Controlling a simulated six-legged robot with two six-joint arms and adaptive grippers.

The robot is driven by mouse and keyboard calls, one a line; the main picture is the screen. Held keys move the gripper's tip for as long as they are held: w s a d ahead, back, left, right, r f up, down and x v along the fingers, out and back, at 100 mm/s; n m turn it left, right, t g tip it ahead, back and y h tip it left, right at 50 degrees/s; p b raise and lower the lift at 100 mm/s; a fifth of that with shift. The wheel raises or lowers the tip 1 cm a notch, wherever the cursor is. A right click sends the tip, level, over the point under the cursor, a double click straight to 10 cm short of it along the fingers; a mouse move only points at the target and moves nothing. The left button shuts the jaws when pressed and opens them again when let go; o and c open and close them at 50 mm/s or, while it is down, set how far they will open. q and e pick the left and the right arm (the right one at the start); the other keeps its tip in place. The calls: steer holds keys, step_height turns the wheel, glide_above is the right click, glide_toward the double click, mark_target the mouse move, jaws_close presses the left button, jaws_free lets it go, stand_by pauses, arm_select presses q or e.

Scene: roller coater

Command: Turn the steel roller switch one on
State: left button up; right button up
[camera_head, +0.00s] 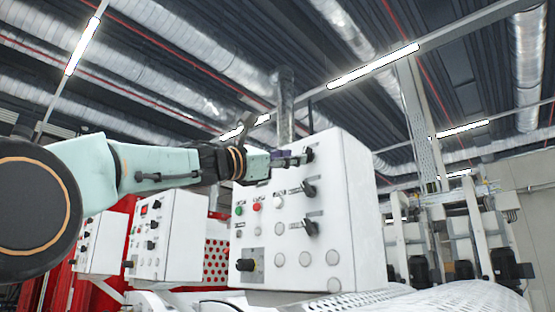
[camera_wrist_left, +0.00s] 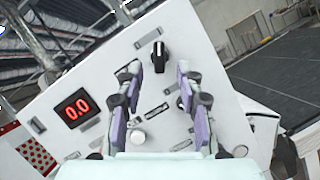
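A white control panel box (camera_head: 281,207) carries several black rotary switches on its front face. The top black switch (camera_head: 309,154) is at my left gripper (camera_head: 300,159). In the left wrist view a black switch with a pale pointer line (camera_wrist_left: 158,57) stands just beyond and between the fingertips of my left gripper (camera_wrist_left: 158,76). The fingers are apart, with no visible contact on the switch. Two more black switches, the middle one (camera_head: 308,188) and the lower one (camera_head: 310,226), sit below. The labels are too small to read. My right gripper is not in view.
The panel also has a green button (camera_head: 239,211), a red button (camera_head: 256,207) and a lower-left black knob (camera_head: 245,265). A red 0.0 display (camera_wrist_left: 77,108) shows in the wrist view. Another white control box (camera_head: 168,235) stands at left.

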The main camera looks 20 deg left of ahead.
arm_select(q)
steer(key=v, duration=0.3)
steer(key=shift+s, duration=0.15)
steer(key=shift+f, duration=0.1)
steer(key=shift+a, duration=0.1)
stand_by(0.4)
